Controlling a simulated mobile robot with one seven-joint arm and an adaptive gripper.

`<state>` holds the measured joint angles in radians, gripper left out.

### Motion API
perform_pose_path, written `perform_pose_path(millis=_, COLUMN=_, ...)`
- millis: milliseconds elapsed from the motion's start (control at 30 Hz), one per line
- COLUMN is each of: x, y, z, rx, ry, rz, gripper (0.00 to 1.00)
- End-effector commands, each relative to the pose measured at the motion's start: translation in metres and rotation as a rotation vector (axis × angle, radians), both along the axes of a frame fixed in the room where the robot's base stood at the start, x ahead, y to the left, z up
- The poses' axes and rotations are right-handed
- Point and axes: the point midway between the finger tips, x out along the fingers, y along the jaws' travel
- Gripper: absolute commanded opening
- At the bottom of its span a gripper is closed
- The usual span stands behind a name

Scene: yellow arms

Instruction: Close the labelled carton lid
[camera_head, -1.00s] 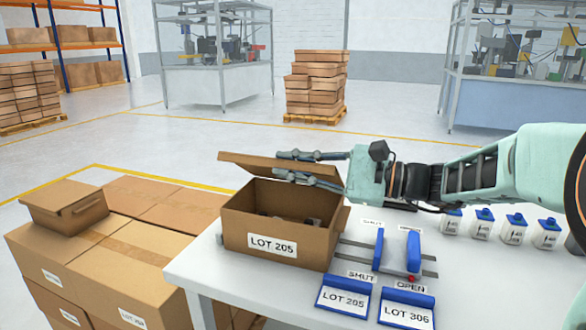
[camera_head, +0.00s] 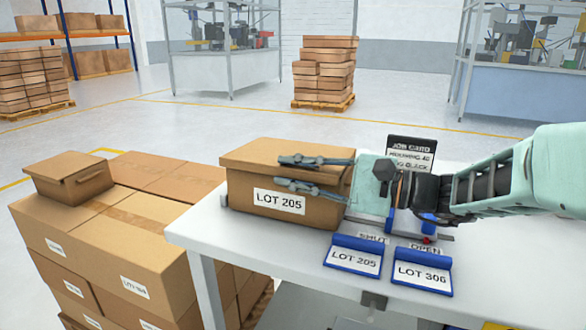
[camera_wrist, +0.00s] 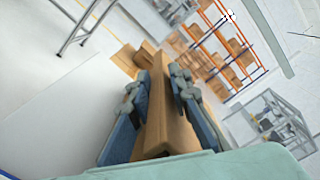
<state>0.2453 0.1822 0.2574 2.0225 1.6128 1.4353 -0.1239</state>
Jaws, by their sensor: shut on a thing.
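The brown carton labelled LOT 205 (camera_head: 279,202) stands at the left end of the white table. Its lid (camera_head: 265,153) is down over the box, and the inside is hidden. I cannot tell whether the lid sits fully flush. My gripper (camera_head: 281,172) reaches in from the right at the lid's front, one finger above the other. In the wrist view, my gripper (camera_wrist: 155,88) has its blue-grey fingers on either side of the brown lid panel (camera_wrist: 160,120), shut on it.
Blue-edged cards reading LOT 205 (camera_head: 352,256) and LOT 306 (camera_head: 422,271) lie at the table's front, by SHUT and OPEN marks. A dark job card (camera_head: 411,151) stands behind my wrist. Stacked cartons (camera_head: 110,250) stand left of the table.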

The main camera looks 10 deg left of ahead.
Motion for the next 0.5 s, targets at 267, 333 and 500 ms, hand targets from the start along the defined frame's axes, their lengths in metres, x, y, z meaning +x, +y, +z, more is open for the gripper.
perform_pose_path(millis=267, x=0.0007, y=-0.0008, z=-0.0026, rx=-0.002, ry=0.007, rz=-0.003, gripper=0.0)
perform_pose_path(millis=333, x=0.0008, y=-0.0008, z=-0.0025, rx=-0.002, ry=0.007, rz=-0.003, gripper=0.0)
perform_pose_path(millis=500, x=0.0006, y=-0.0007, z=-0.0019, rx=-0.002, ry=0.005, rz=-0.002, gripper=0.28)
